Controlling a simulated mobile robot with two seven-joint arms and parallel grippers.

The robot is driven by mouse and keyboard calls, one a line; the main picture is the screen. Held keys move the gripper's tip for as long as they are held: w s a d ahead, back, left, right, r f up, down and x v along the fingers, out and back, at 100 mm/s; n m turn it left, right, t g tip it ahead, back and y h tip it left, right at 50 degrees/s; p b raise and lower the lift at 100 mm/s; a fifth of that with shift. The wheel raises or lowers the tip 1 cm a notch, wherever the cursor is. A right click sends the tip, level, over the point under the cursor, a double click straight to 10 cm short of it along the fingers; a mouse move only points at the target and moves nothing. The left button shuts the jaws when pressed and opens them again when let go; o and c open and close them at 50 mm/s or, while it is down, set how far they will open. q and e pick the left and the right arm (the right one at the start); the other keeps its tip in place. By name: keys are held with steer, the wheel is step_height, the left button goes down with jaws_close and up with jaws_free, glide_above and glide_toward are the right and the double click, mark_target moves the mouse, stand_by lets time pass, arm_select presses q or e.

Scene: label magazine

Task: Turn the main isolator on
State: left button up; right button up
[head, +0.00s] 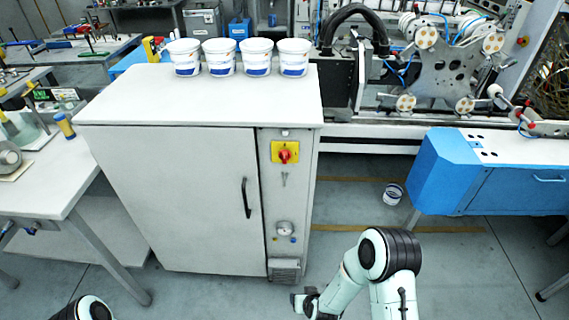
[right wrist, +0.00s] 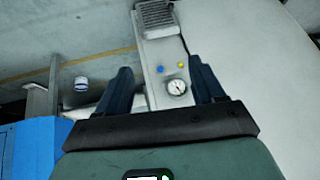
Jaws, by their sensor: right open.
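The main isolator (head: 285,152) is a red rotary switch on a yellow plate, high on the narrow right-hand panel of the white cabinet (head: 180,190). Its exact knob angle is too small to tell. My right gripper (head: 303,303) is low in front of the cabinet, below and slightly right of the isolator and well apart from it. In the right wrist view its two dark fingers (right wrist: 163,82) are spread and empty, with the gauge (right wrist: 177,87) and vent (right wrist: 156,17) beyond. The isolator is not in that view. My left gripper is out of view.
The cabinet door has a black handle (head: 246,198) left of the panel. Keys (head: 284,178) hang below the isolator. Several white tubs (head: 221,57) stand on top. A blue machine housing (head: 448,170) stands to the right. The floor before the panel is open.

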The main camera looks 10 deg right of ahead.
steer(key=w+a+r+t+h, duration=0.1)
steer(key=w+r+t, duration=0.3)
steer(key=w+r, duration=0.4)
arm_select(q)
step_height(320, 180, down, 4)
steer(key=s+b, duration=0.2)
steer(key=b, duration=0.1)
arm_select(e)
steer(key=m+t+h, duration=0.1)
steer(key=t+h, duration=0.3)
steer(key=t, duration=0.3)
glide_toward(285, 159)
steer(key=p+x, duration=0.3)
steer(key=x, duration=0.5)
steer(key=shift+w+r+p, duration=0.15)
steer(key=shift+w+p, duration=0.2)
steer(key=shift+w, duration=0.05)
steer(key=shift+w+d, duration=0.15)
steer(key=shift+w, duration=0.4)
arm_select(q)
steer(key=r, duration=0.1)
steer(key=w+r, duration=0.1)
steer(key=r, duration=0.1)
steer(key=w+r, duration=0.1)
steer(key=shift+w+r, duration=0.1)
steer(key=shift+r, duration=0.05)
arm_select(e)
steer(key=c, duration=1)
